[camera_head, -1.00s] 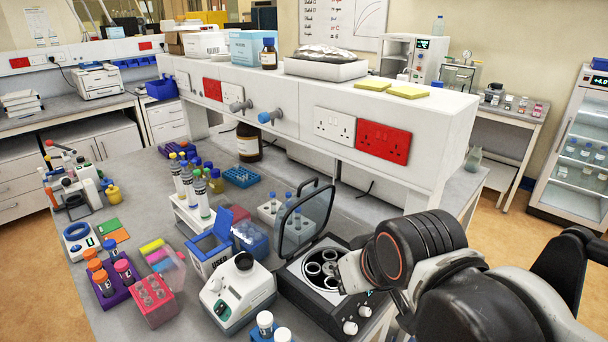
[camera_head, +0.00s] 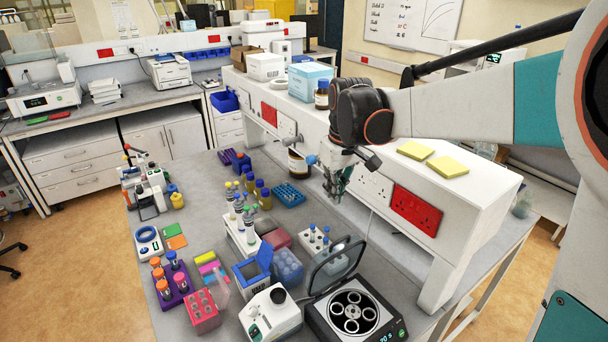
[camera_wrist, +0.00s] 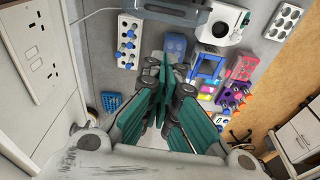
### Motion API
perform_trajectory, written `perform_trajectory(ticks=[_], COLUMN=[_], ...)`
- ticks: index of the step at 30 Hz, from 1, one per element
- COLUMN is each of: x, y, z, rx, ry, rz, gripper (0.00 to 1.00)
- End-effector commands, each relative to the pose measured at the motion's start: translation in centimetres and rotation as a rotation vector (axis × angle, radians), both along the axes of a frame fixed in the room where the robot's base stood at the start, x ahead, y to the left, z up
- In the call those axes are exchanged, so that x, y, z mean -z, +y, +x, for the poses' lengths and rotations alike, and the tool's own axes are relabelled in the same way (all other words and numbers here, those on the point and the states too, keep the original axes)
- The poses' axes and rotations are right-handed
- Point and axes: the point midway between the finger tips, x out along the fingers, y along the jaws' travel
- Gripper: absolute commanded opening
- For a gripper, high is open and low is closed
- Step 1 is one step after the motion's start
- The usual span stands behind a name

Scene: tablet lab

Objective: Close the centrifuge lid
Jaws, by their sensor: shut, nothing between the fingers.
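The centrifuge (camera_head: 318,318) stands at the front right of the bench in the head view. Its dark-framed clear lid (camera_head: 338,262) is raised on the far side, and the round rotor with its wells (camera_head: 353,311) is exposed. My gripper (camera_head: 335,198) is beyond the raised lid, in front of the white shelf unit, well above the bench and apart from the lid. In the wrist view its green fingers (camera_wrist: 167,70) are together and empty. At the top edge of that view a grey rim shows; I cannot tell whether it is the lid.
A white tube rack (camera_head: 312,246) stands just behind the lid. A blue-lidded bin (camera_head: 252,272) and a white instrument (camera_head: 270,314) stand left of the centrifuge. The white shelf unit (camera_head: 450,215) with red sockets (camera_head: 415,209) runs close behind my gripper. Bare bench (camera_head: 205,170) lies at the back left.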

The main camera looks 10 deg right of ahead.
Motion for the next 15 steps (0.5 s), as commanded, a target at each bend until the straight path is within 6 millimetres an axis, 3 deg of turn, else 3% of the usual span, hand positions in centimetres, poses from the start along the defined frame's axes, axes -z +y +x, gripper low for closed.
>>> perform_trajectory(ticks=[3,8,15], x=[-0.7,-0.3,2.7], y=[0.0,0.1,0.2], z=[1.5,2.2,2.5], rx=[-0.022,-0.034,-0.035], ry=[0.029,0.044,0.044], rz=[0.000,0.000,0.000], gripper=[0.00,0.00,0.00])
